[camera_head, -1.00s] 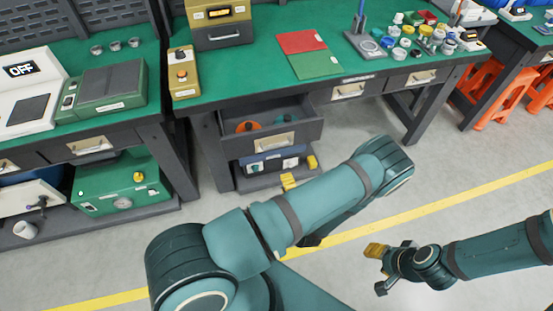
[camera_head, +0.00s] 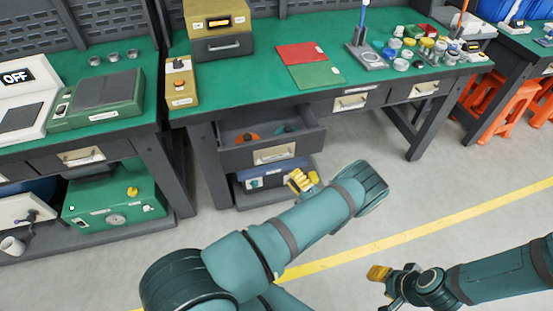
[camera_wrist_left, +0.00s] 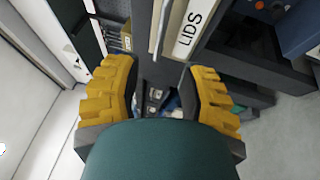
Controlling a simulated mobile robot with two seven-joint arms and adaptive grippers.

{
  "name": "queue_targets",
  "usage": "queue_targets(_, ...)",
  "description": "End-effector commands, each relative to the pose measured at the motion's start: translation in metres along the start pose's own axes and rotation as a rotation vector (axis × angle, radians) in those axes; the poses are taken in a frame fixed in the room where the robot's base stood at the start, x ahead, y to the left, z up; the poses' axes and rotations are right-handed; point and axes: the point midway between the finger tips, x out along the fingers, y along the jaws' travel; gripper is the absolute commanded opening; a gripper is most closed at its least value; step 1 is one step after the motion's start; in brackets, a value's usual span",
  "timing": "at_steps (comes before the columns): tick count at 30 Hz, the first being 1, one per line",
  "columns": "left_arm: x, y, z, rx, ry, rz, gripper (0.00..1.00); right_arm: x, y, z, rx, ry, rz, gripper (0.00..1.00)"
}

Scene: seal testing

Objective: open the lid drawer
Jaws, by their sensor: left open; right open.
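A grey drawer (camera_head: 271,145) under the green-topped bench stands pulled out, with a pale handle (camera_head: 274,153) on its front and orange and teal round items inside. In the left wrist view a white label (camera_wrist_left: 190,33) reads "LIDS", beside a pale handle (camera_wrist_left: 157,27); in the head view the lettering is too small to read. My left gripper (camera_head: 302,181) is just below and right of that drawer front, partly hidden by my forearm. In the left wrist view its yellow fingers (camera_wrist_left: 160,98) are apart and empty, with the handle beyond them. My right gripper (camera_head: 384,283) is open over the floor.
Two more drawers, a middle one (camera_head: 351,103) and a right one (camera_head: 423,89), are shut. A shelf below the open drawer holds a blue-and-white device (camera_head: 265,179). A green unit (camera_head: 115,201) stands low at left. The floor at right is clear up to orange stools (camera_head: 490,95).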

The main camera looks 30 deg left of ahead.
Motion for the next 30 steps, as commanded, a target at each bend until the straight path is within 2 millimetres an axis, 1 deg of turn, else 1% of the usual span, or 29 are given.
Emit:
queue_targets(1,0.011,0.0,-0.001,0.001,0.004,0.002,0.41,0.001,0.0,0.0,0.0,0.0,0.0,0.43)
queue_targets(3,0.025,0.0,-0.001,0.0,0.004,0.001,0.41,0.001,0.001,0.0,0.0,0.001,0.0,0.43)
queue_targets(9,0.062,0.0,-0.001,-0.001,0.003,0.001,0.41,0.004,0.001,0.0,0.0,0.002,0.0,0.43)
queue_targets(15,0.087,0.0,0.0,-0.001,0.001,0.0,0.41,0.005,0.002,-0.001,0.0,0.003,0.0,0.43)
queue_targets(20,0.096,0.0,-0.001,0.0,0.0,0.0,0.41,0.006,0.002,-0.001,0.0,0.003,0.0,0.43)
queue_targets(29,0.096,0.0,0.0,0.0,-0.001,0.0,0.41,0.006,0.002,-0.001,0.0,0.003,0.0,0.43)
queue_targets(30,0.096,0.0,0.0,0.0,-0.001,0.0,0.27,0.006,0.002,-0.001,0.0,0.003,0.0,0.43)
